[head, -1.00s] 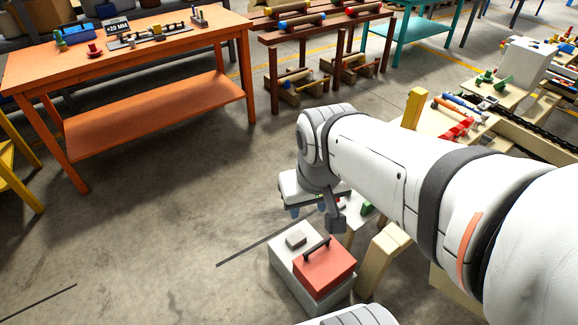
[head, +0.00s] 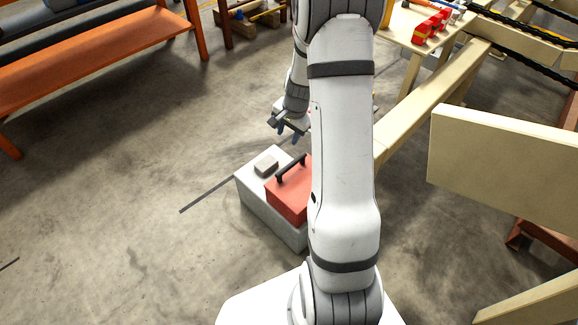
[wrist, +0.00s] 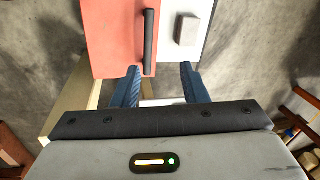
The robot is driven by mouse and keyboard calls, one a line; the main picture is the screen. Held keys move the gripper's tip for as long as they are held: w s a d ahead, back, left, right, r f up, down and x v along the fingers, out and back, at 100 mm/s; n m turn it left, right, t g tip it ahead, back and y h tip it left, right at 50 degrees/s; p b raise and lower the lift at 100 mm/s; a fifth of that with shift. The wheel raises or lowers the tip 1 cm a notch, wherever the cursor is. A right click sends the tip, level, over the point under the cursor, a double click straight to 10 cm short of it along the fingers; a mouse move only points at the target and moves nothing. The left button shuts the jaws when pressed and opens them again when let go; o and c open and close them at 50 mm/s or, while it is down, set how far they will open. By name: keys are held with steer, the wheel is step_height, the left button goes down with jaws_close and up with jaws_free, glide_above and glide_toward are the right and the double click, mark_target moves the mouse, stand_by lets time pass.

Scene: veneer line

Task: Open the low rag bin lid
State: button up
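The low rag bin (head: 268,218) is a pale grey box on the floor with a red lid (head: 287,198), which lies shut. A black bar handle (head: 291,169) runs across the lid; my arm hides the lid's right part. In the wrist view the red lid (wrist: 112,40) is at upper left and the handle (wrist: 149,42) points down toward the gap between my fingers. My gripper (head: 288,131) is behind and above the bin. Its two blue fingers stand apart and empty in the wrist view (wrist: 160,82), and the handle is not between them.
A small grey block (head: 266,165) lies on the bin's pale top beside the lid. A cream beam (head: 430,100) and a cream panel (head: 510,165) stand to the right. An orange bench (head: 100,55) is at upper left. The floor left of the bin is clear.

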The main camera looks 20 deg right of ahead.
steer(key=m+b, duration=0.2)
steer(key=b, duration=0.1)
glide_toward(292, 162)
steer(key=f, duration=0.1)
steer(key=b+x, duration=0.2)
steer(key=x, duration=0.5)
steer(key=shift+a+f+b, duration=0.15)
steer(key=shift+f+b, duration=0.1)
steer(key=shift+b, duration=0.05)
steer(key=shift+c, duration=0.6)
steer(key=c, duration=0.7)
jaws_close()
steer(key=shift+w, duration=0.1)
steer(key=shift+r, duration=0.2)
